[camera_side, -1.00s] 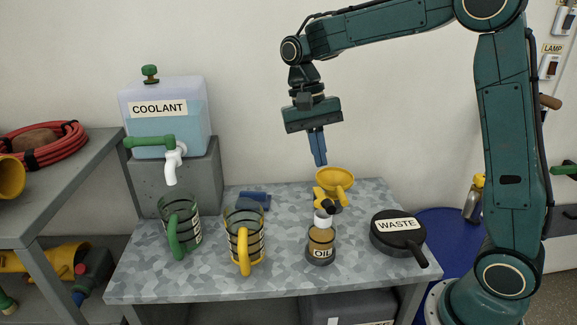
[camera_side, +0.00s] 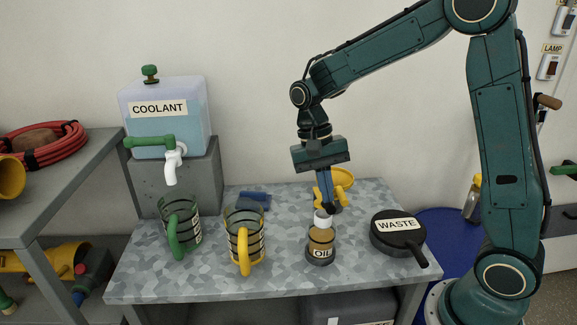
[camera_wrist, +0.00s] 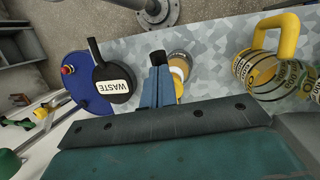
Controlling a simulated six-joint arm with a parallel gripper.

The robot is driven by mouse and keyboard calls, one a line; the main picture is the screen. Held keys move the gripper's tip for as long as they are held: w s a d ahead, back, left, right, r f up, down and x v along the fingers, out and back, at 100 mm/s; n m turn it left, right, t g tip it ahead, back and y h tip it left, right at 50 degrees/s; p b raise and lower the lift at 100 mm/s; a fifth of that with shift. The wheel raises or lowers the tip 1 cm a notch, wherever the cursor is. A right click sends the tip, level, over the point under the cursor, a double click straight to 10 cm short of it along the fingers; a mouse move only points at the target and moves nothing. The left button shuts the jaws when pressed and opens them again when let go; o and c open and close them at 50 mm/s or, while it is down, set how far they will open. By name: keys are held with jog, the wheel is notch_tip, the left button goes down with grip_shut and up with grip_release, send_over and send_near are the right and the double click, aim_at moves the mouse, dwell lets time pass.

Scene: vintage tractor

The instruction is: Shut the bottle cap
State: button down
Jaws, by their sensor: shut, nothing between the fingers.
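The oil bottle (camera_side: 320,247), amber with an OIL label, stands upright on the table's front right. In the wrist view my gripper's blue fingers (camera_wrist: 158,82) partly hide the bottle (camera_wrist: 180,72). Whether the cap is fully closed cannot be made out.
A yellow funnel (camera_side: 343,178) stands behind the bottle. The black WASTE pan (camera_side: 390,241) lies right of it. A yellow-handled jug (camera_side: 244,252) and a green-handled jug (camera_side: 174,238) stand to the left. The coolant tank (camera_side: 196,110) is at back left.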

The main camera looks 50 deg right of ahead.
aim_at(327, 205)
jog(key=shift+s+a+f+t+h, duration=0.2)
jog(key=shift+a+f+t+h, duration=0.05)
jog(key=shift+f, duration=0.2)
jog(key=shift+s+a+f+t+h, duration=0.2)
jog(key=shift+f+t+h, duration=0.05)
jog(key=shift+f, duration=0.15)
jog(key=shift+x, duration=0.85)
jog(key=shift+a, duration=0.2)
jog(key=shift+r, duration=0.2)
jog(key=shift+r, duration=0.6)
jog(key=s+a+v, duration=0.1)
jog(key=v, duration=1.2)
jog(key=shift+a+r, duration=0.15)
jog(key=shift+r, duration=0.35)
